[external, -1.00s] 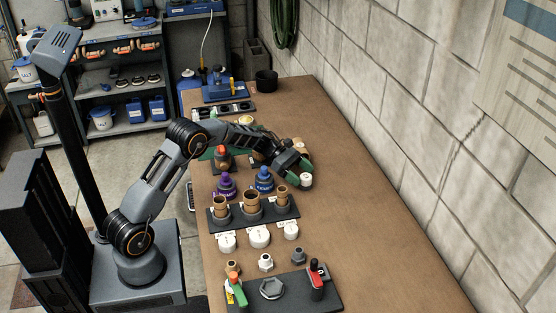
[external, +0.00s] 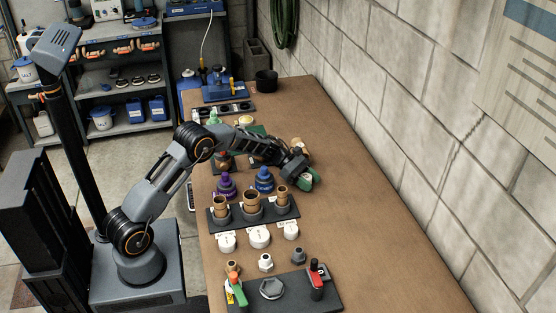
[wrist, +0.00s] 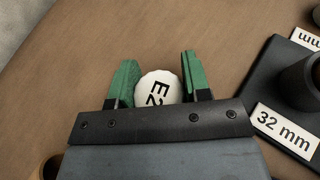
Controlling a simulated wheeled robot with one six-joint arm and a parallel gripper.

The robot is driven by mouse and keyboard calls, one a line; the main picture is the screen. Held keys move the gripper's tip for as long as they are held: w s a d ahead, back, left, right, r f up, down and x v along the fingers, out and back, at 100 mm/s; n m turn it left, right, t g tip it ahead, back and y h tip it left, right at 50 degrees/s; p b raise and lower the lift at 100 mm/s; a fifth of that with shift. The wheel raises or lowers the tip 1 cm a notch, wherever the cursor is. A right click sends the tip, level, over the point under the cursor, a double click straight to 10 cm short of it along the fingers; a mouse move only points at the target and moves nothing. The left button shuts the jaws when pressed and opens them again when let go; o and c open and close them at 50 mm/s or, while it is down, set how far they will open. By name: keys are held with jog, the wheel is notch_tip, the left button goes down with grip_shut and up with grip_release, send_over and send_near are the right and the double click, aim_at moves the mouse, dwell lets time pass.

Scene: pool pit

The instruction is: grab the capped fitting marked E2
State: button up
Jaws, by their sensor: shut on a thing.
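The capped fitting marked E2 (wrist: 158,90) shows its white cap with black lettering in the wrist view, between my green fingertips. My gripper (external: 308,180) is shut on it, low over the right half of the bench in the external view. The fingers also show in the wrist view (wrist: 158,78), one on each side of the cap. The lower part of the cap is hidden behind my gripper's dark front plate. In the external view my gripper mostly covers the fitting.
A black rack (external: 275,217) with brown pipe sockets stands nearby, and its 32 mm label (wrist: 286,131) shows in the wrist view. Bare bench (external: 375,240) lies to the right, before the block wall.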

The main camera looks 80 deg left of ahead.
jog(key=shift+c, duration=0.7)
